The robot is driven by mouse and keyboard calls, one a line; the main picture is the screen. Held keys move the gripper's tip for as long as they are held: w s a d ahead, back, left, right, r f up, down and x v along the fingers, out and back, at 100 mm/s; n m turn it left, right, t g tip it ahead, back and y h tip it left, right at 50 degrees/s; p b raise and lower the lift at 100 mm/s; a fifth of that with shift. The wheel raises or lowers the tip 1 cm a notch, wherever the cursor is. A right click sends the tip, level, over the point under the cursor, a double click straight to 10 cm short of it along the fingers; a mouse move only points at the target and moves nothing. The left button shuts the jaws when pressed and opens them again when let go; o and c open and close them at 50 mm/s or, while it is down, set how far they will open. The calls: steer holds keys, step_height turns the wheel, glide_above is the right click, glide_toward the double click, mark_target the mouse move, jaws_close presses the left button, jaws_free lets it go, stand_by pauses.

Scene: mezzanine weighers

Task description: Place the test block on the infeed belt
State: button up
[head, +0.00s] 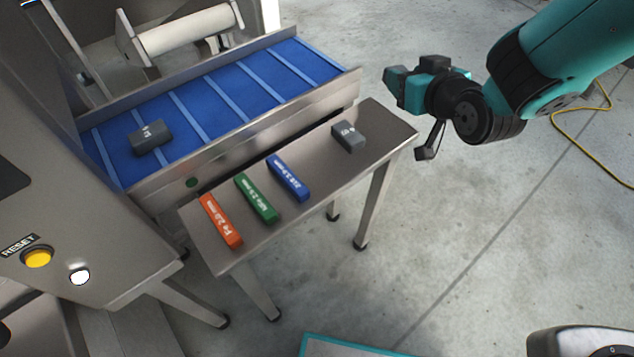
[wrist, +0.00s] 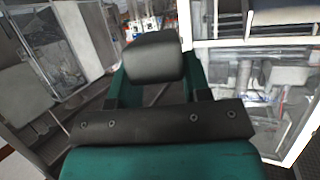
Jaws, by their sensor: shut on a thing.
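A dark grey block with a white label (head: 150,138) lies on the near left of the blue infeed belt (head: 245,97). A similar grey block (head: 348,137) lies at the right end of the steel side table. Either fits a test block; I cannot read the labels surely. My gripper (head: 408,78) is raised to the right of the belt's end, apart from both blocks, over open floor. In the wrist view a dark, rounded, unlabelled block shape (wrist: 152,58) sits between the teal fingers; the gripper is shut on it. I cannot tell what it is.
Orange (head: 221,220), green (head: 257,198) and blue (head: 288,178) labelled bars lie on the steel table (head: 262,232) beside the belt. A control panel with a yellow reset button (head: 37,257) stands at left. A yellow cable (head: 575,140) crosses the floor at right.

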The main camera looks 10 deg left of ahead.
steer(key=s+a+r+n+g+y+b, duration=0.25)
steer(key=s+a, duration=0.25)
steer(key=a, duration=0.4)
steer(key=n+y+b, duration=0.1)
steer(key=n+b, duration=0.1)
steer(key=b, duration=0.3)
glide_above(314, 172)
steer(key=shift+g, duration=0.45)
step_height(314, 172, down, 12)
steer(key=shift+f, duration=0.1)
steer(key=shift+f+b, duration=0.4)
steer(key=shift+f, duration=2)
steer(key=shift+f, duration=0.1)
steer(key=o, duration=0.8)
